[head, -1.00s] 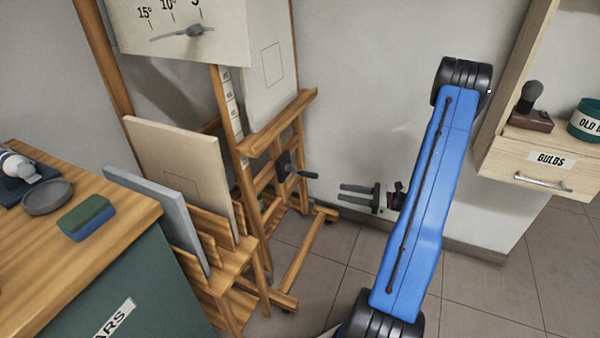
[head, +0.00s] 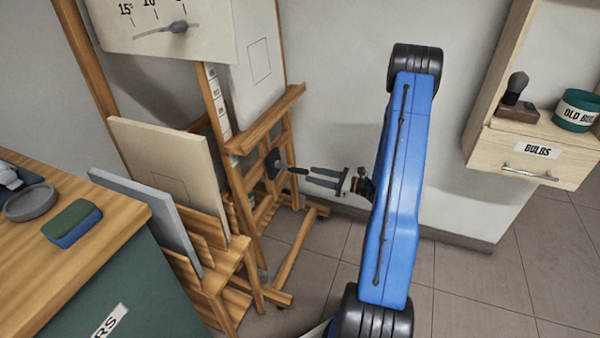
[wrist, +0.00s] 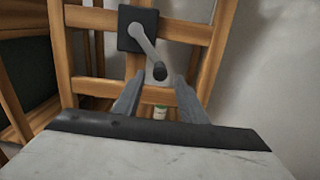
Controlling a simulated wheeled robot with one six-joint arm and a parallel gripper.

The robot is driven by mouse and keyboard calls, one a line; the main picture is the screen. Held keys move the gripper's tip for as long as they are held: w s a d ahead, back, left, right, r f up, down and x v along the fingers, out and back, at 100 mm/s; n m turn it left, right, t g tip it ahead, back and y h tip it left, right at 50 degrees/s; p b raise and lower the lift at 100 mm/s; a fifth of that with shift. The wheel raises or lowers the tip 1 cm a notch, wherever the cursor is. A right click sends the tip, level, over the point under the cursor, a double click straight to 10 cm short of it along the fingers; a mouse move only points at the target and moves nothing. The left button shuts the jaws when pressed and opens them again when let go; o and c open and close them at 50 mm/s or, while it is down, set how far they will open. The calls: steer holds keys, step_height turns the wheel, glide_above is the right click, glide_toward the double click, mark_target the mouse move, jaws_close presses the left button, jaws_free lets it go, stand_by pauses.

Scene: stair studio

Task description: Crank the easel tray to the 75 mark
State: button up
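The wooden easel stands by the wall, with its tray (head: 268,120) holding a canvas (head: 256,65). A scale strip with small marks (head: 219,105) runs down the easel's post; its numbers are too small to read. The crank (head: 277,163) sits below the tray, its dark handle pointing right. In the wrist view the knob shows between and just beyond the fingertips (wrist: 158,82), with no visible contact.
A rack with a beige canvas (head: 165,170) and a grey panel (head: 155,215) stands left of the easel. A counter (head: 120,215) with a sponge (head: 72,222) is at the left. A shelf with a drawer (head: 530,155) is at the right. The floor (head: 470,280) at right is clear.

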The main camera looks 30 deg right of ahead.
mark_target(290, 169)
steer(key=shift+x, duration=3.4)
jaws_close()
